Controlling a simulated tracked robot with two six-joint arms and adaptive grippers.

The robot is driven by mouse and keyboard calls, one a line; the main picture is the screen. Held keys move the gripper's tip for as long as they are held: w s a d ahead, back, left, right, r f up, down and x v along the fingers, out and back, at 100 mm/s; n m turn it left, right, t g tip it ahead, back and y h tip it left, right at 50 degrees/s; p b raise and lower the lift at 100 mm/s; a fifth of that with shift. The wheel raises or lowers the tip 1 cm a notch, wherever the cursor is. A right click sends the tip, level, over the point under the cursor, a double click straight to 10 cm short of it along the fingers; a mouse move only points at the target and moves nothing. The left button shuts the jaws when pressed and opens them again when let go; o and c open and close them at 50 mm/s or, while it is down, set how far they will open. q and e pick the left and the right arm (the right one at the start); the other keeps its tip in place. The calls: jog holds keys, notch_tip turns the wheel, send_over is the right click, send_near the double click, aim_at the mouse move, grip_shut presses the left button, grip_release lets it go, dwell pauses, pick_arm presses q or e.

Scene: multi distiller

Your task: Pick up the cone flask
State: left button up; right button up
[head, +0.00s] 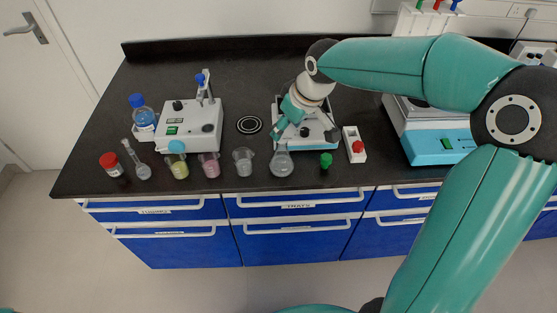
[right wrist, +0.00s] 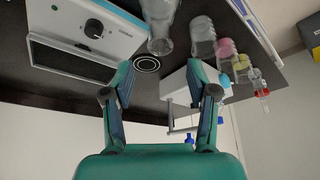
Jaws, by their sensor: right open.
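The clear cone flask (head: 281,162) stands upright near the front edge of the black bench in the head view. In the right wrist view the cone flask (right wrist: 161,28) shows at the top centre, beyond the fingertips. My right gripper (head: 284,128) is just behind and above the flask, over the white device. In the right wrist view the right gripper (right wrist: 158,82) has its two fingers spread with nothing between them. The flask looks apart from the fingers. My left gripper is not in view.
A clear beaker (head: 243,161) stands left of the flask, then a pink beaker (head: 209,164) and a yellow-filled vessel (head: 177,164). A green-capped item (head: 326,160) is on the right. A white device (head: 318,127) sits behind the flask. The bench's front edge is close.

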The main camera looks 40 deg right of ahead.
aim_at(281, 141)
jog(key=shift+s+p+x, duration=0.15)
jog(key=shift+p+x, duration=0.15)
jog(key=shift+x, duration=1.45)
jog(key=shift+s+p+x, duration=0.15)
jog(key=shift+p+x, duration=0.15)
jog(key=shift+x, duration=1.45)
jog(key=shift+f, duration=0.1)
grip_shut()
